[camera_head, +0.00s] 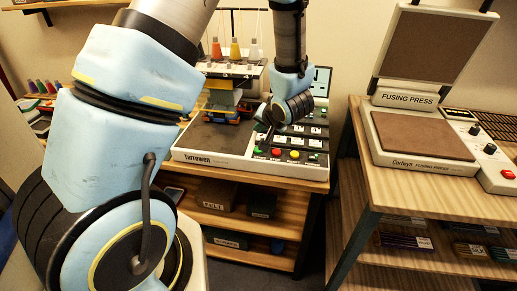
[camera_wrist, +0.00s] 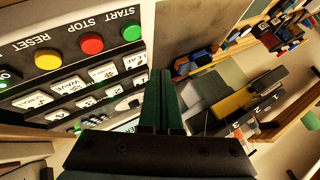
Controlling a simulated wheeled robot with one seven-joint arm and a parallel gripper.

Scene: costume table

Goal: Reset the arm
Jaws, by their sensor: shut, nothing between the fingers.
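My arm reaches from the left of the head view over the Corrowen machine (camera_head: 215,160), which stands on a wooden table. My gripper (camera_head: 268,132) is above the machine's control panel, pointing down near the row of coloured buttons. In the wrist view its two dark green fingers (camera_wrist: 160,75) are together and hold nothing. The panel in the wrist view shows a yellow RESET button (camera_wrist: 47,56), a red STOP button (camera_wrist: 91,43) and a green START button (camera_wrist: 131,30). The fingertips appear apart from these buttons.
A fusing press (camera_head: 420,135) with its raised lid stands on the right-hand table. Thread cones (camera_head: 235,48) stand on a rack behind the machine. Shelves below hold dark boxes (camera_head: 217,194). A gap separates the two tables.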

